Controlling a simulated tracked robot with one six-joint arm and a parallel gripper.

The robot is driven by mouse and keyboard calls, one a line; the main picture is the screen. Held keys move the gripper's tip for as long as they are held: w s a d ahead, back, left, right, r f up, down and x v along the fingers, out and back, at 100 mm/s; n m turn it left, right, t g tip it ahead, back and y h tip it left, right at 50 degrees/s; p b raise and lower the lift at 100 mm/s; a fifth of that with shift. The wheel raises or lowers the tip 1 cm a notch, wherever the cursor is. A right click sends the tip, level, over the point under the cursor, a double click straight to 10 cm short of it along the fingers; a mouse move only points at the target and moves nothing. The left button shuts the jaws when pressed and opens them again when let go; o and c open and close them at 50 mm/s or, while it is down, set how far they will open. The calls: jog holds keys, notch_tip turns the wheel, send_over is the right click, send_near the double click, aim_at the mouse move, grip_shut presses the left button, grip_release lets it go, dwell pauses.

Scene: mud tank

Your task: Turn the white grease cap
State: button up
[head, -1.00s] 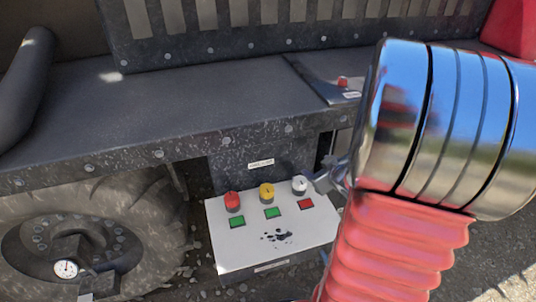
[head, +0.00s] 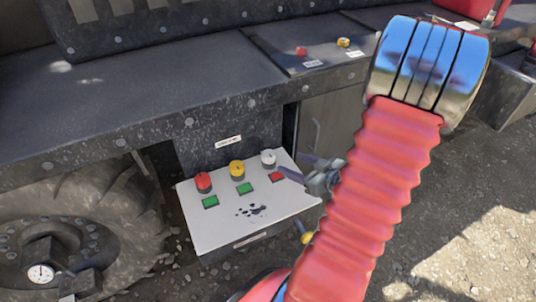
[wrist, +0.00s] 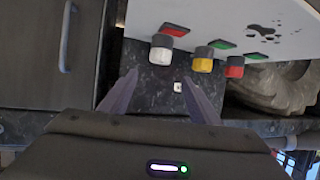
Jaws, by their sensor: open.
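The white grease cap (head: 268,158) is the rightmost of three caps along the back edge of a white sloping panel (head: 225,222). My gripper (head: 291,166) is just right of the cap, partly hidden by my red arm. In the wrist view its two fingers (wrist: 160,78) are apart, with nothing between them. The cap lies beyond the fingertips, apart from them.
A yellow cap (head: 237,169) and a red cap (head: 203,182) stand left of the white one, with green indicators. A dark metal ledge (head: 130,105) overhangs behind the panel. A large tyre (head: 95,215) is at left. Gravel lies open at right.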

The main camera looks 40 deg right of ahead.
aim_at(270, 154)
jog(key=x, duration=1.3)
jog(key=shift+w+f, duration=0.2)
jog(key=shift+w, duration=0.1)
jog(key=c, duration=1.1)
